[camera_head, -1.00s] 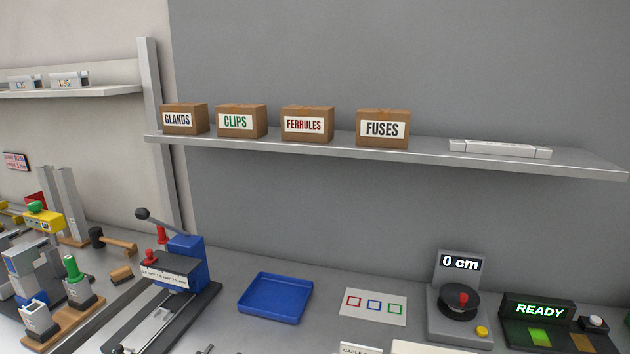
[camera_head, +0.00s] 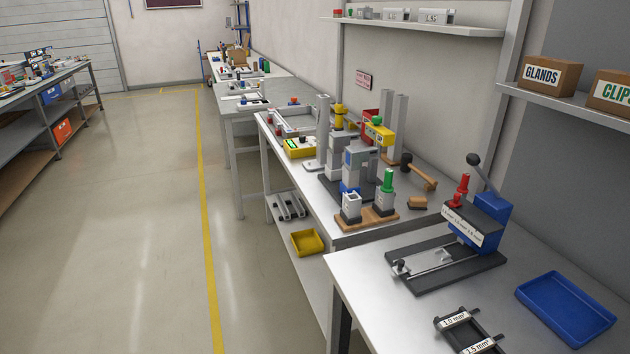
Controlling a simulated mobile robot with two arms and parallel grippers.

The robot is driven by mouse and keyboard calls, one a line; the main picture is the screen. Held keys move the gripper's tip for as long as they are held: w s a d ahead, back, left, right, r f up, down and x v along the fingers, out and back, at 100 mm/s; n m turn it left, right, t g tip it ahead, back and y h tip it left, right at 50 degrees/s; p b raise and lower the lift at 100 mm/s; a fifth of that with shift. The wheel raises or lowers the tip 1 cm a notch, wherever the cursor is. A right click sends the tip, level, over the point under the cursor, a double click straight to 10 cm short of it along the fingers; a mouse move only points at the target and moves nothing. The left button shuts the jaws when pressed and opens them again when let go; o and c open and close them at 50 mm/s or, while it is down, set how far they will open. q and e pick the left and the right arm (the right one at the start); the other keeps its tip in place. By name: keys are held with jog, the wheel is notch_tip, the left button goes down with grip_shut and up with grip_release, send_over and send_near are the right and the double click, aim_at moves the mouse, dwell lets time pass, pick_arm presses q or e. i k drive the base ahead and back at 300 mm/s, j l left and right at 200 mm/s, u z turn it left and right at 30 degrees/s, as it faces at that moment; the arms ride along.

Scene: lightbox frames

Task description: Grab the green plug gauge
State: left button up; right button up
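The green plug gauge (camera_head: 387,182) stands upright in a grey block on a wooden base (camera_head: 369,221), near the front edge of the middle workbench. An empty-looking grey holder (camera_head: 351,205) stands beside it on the same base. Neither of my grippers shows in the head view.
The nearer bench carries a blue crimping press (camera_head: 480,222), a blue tray (camera_head: 566,308) and a labelled black rack (camera_head: 470,332). A mallet (camera_head: 418,172) lies behind the gauge. Open floor (camera_head: 130,220) with a yellow line (camera_head: 207,230) runs along the left.

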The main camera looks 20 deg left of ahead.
aim_at(387, 188)
jog(key=u, duration=0.3)
jog(key=z, duration=0.3)
jog(key=i+j+z, duration=0.15)
jog(key=j+z, duration=0.15)
jog(key=i+j+z, duration=0.1)
jog(key=j+z, duration=0.15)
jog(key=j, duration=0.25)
jog(key=i+j+z, duration=0.1)
jog(key=j+z, duration=0.2)
jog(key=j, duration=0.1)
